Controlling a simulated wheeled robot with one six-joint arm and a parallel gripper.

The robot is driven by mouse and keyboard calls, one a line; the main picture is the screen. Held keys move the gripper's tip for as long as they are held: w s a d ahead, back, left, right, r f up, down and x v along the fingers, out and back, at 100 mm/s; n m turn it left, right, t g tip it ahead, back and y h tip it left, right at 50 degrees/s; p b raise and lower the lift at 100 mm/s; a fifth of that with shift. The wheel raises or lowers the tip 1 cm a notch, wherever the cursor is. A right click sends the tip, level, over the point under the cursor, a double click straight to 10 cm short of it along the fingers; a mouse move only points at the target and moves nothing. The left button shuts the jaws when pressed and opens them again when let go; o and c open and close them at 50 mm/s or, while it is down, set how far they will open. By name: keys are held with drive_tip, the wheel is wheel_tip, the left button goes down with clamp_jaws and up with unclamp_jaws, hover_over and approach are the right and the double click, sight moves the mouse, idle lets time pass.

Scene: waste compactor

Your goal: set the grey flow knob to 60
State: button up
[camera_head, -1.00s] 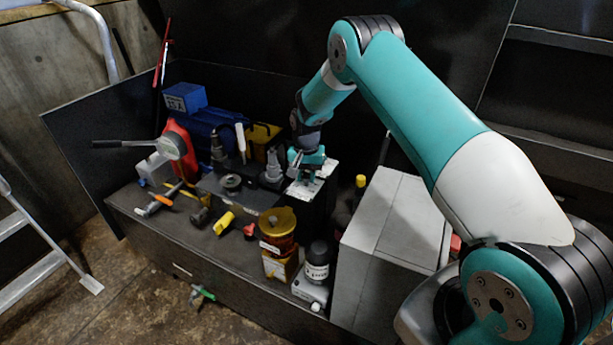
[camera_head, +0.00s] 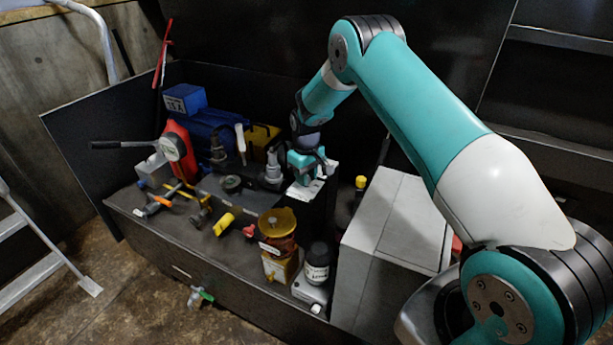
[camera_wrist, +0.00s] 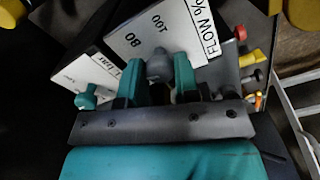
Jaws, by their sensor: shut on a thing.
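The grey flow knob (camera_wrist: 158,66) shows in the wrist view between the two teal fingers of my gripper (camera_wrist: 160,78). The fingers are shut on it. The white plate marked FLOW % (camera_wrist: 192,35) lies behind the knob, with 80 and 100 readable; the other marks and the knob's pointer are hidden by my gripper. In the head view my gripper (camera_head: 306,170) is over the white top of the dark block (camera_head: 304,190), and it hides the knob there.
A second white plate (camera_wrist: 92,72) with a teal knob (camera_wrist: 88,98) is close to the left finger in the wrist view. In the head view, a large grey box (camera_head: 395,225) stands right of the block, and an amber-topped jar (camera_head: 278,222) stands in front.

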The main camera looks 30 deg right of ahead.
drive_tip(key=shift+w+r+n, duration=0.1)
drive_tip(key=shift+n, duration=1)
drive_tip(key=o, duration=0.9)
wheel_tip(320, 180, up, 17)
drive_tip(key=shift+r, duration=0.2)
